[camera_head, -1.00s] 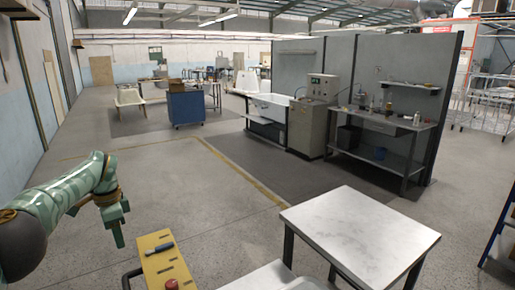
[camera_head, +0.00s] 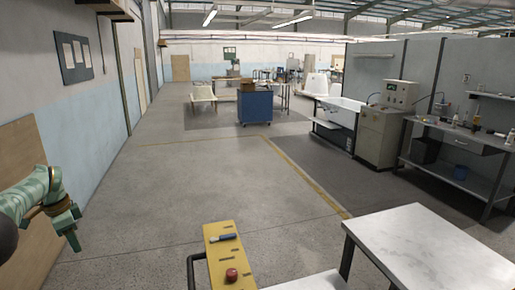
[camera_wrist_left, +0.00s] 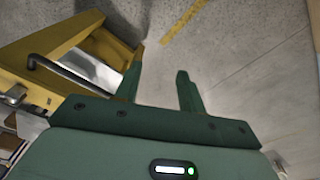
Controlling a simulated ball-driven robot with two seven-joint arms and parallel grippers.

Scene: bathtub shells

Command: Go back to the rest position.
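My left gripper (camera_head: 73,232) is at the far left of the head view, on its green arm, above the bare floor and pointing down. In the left wrist view its two green fingers (camera_wrist_left: 159,76) stand apart with only grey floor between them, so it is open and empty. It is clear of the yellow cart (camera_head: 212,252), to the cart's left in the head view. My right gripper is in neither view.
A white-topped table (camera_head: 430,245) stands at lower right. A blue cabinet (camera_head: 255,107) and a grey workbench (camera_head: 460,140) are farther off. The floor between is clear.

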